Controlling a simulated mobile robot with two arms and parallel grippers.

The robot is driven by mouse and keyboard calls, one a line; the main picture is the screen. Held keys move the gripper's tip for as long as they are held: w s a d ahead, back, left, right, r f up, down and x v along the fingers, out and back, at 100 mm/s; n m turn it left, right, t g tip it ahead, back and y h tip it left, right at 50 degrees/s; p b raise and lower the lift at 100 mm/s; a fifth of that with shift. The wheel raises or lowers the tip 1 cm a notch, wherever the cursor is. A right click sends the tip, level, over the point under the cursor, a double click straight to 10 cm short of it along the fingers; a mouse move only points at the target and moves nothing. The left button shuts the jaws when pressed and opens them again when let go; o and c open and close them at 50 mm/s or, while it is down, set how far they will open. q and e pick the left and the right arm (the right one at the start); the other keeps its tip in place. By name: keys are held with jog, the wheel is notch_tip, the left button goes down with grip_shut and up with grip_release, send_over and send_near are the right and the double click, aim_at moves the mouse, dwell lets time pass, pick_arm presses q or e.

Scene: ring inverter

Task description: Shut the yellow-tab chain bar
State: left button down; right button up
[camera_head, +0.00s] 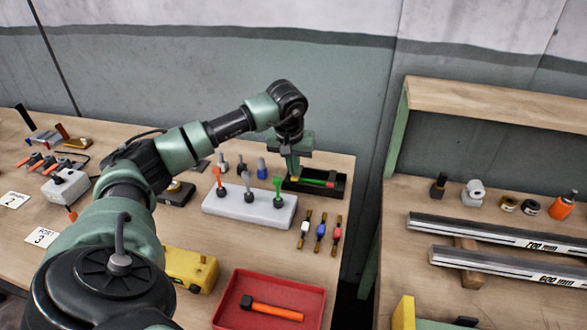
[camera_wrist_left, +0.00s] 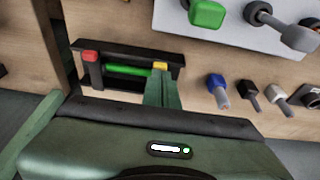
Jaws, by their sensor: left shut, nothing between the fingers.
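A black frame (camera_head: 338,193) lies at the right back of the left table; in the left wrist view, the black frame (camera_wrist_left: 178,56) shows a dark crosspiece with a red tab (camera_wrist_left: 90,57) at its left. The yellow tab (camera_wrist_left: 160,66) is towards the right, and a green rod (camera_wrist_left: 130,70) lies between the tabs. My left gripper (camera_head: 294,174) points down over the left part of the frame, shut and empty. In the left wrist view its fingertips (camera_wrist_left: 160,76) are right at the yellow tab and cover what lies below it; contact is unclear. My right gripper is out of view.
A white block (camera_head: 225,207) with several coloured levers stands just left of the frame. Several small coloured-band parts (camera_head: 320,231) lie in front of it. A red tray (camera_head: 230,318) with an orange-handled tool is nearer. A gap separates the right bench (camera_head: 400,225).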

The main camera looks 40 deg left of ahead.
pick_arm(q)
jog(key=shift+s+d+f, duration=0.25)
jog(key=shift+s+f, duration=0.2)
jog(key=shift+s, duration=0.1)
jog(key=shift+w+f, duration=0.1)
jog(key=shift+w, duration=0.05)
jog(key=shift+a, duration=0.1)
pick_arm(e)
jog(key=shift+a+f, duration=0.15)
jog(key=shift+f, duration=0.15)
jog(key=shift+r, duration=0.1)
pick_arm(q)
jog(key=p+v, duration=0.2)
jog(key=v, duration=1.3)
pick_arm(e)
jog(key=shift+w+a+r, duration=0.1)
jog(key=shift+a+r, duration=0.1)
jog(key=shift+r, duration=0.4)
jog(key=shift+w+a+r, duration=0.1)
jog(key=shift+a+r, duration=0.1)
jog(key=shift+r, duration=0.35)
